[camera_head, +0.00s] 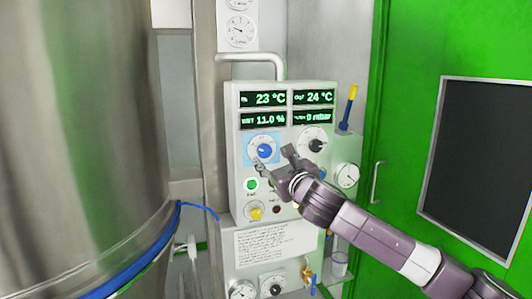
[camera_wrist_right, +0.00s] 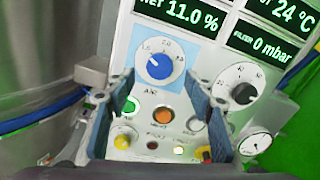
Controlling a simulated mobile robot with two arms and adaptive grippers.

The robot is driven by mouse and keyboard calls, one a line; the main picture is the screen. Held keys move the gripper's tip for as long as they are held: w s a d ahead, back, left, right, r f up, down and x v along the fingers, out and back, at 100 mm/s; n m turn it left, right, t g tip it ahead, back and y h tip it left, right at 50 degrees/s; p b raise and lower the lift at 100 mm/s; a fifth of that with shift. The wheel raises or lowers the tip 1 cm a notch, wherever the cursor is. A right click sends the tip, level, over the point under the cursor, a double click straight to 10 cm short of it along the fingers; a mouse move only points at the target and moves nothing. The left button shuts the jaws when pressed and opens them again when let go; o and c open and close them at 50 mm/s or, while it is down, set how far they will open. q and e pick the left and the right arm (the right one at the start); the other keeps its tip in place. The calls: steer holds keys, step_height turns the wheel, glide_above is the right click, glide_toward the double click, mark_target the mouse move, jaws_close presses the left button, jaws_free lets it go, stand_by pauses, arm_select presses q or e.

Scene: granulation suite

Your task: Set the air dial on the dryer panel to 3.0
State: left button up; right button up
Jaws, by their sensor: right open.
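The air dial (camera_head: 264,150) is a blue knob on a light blue square on the dryer panel (camera_head: 240,197). In the right wrist view the blue knob (camera_wrist_right: 159,68) sits above the label "AIR", with small scale numbers around it. A pale mark on the knob points toward the left; its exact reading is too small to tell. My right gripper (camera_head: 275,158) is open and empty in front of the panel, just below and right of the dial. In the right wrist view its fingers (camera_wrist_right: 160,85) frame the space at the dial's lower edge. My left gripper is out of view.
A black-knobbed dial (camera_head: 315,145) is right of the air dial. Green displays (camera_head: 262,99) are above; a green button (camera_head: 251,184) and yellow knob (camera_head: 256,213) are below. A steel vessel (camera_head: 75,130) stands left, a green door (camera_head: 405,130) right.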

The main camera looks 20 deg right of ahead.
mark_target(265, 152)
steer(key=shift+w+a+p, duration=0.15)
steer(key=shift+w+p, duration=0.5)
steer(key=shift+w, duration=2.25)
steer(key=c, duration=1.2)
steer(key=shift+o, duration=0.2)
